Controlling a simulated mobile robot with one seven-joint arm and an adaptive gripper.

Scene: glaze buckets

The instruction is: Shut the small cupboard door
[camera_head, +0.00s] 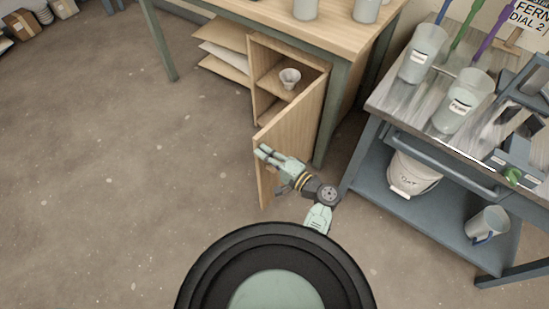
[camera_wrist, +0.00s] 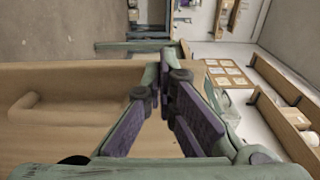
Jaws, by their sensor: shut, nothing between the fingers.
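The small cupboard (camera_head: 262,100) under the wooden table stands open, with a small grey cup (camera_head: 290,77) on its shelf. Its light wooden door (camera_head: 298,122) is hinged on the right and swung out towards me. My gripper (camera_head: 262,152) is shut and empty, near the door's free edge, over the door face turned towards me. I cannot tell whether it touches the door. In the wrist view, the shut fingertips (camera_wrist: 168,80) lie in front of a wooden panel (camera_wrist: 75,85), which seems to be the door, with a handle-like bump (camera_wrist: 25,105) at left.
A grey workbench (camera_head: 430,140) with beakers, a lower shelf and a white bucket (camera_head: 412,175) stands close on the right. A green table leg (camera_head: 335,125) is just right of the door. The floor (camera_head: 130,170) at left is clear.

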